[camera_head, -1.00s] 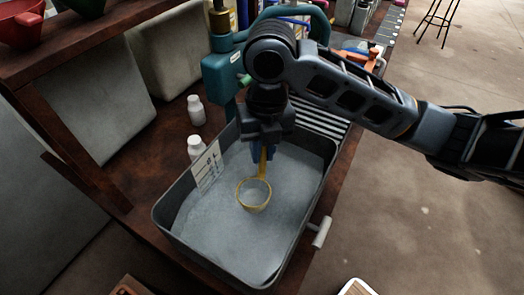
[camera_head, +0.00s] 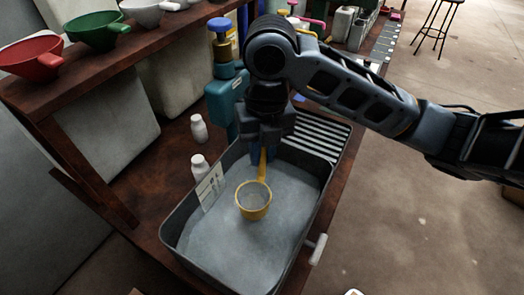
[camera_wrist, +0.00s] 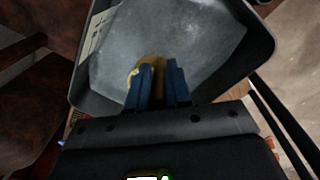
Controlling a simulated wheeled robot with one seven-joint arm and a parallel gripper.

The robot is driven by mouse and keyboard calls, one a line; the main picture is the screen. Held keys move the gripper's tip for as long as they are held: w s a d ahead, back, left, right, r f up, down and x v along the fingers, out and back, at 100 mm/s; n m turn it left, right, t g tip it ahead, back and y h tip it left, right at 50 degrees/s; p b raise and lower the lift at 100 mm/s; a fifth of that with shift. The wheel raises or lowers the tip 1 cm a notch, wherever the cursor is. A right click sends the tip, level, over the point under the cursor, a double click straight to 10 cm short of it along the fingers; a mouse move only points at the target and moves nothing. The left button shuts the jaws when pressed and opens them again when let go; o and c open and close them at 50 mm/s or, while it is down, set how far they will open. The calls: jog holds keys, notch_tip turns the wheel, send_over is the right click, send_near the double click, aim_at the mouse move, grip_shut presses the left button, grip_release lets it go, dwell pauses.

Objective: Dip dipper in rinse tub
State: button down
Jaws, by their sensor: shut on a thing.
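The yellow dipper (camera_head: 253,208) is over the grey rinse tub (camera_head: 307,228), its cup hanging below my gripper. The outer wall of the cup shows whole, and I cannot tell whether its bottom touches the pale liquid (camera_head: 215,240). My gripper (camera_head: 263,158) is shut on the upper part of the dipper's handle, inside the tub's outline. In the wrist view the blue fingers (camera_wrist: 160,84) hide most of the dipper; a yellow part (camera_wrist: 152,61) shows beyond them, with the tub behind.
Two white bottles (camera_head: 199,128) (camera_head: 200,166) stand left of the tub. A teal pump bottle (camera_head: 222,88) stands behind it. A label (camera_head: 210,187) is on the tub's left wall.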

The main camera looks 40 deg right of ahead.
jog(key=shift+r+p, duration=3.2)
jog(key=shift+r, duration=1.8)
jog(key=shift+t+h+b, duration=0.5)
jog(key=shift+t+b, duration=0.3)
jog(key=shift+b, duration=0.75)
jog(key=shift+g+y+p, duration=0.5)
jog(key=shift+g+p, duration=0.3)
jog(key=shift+p, duration=0.05)
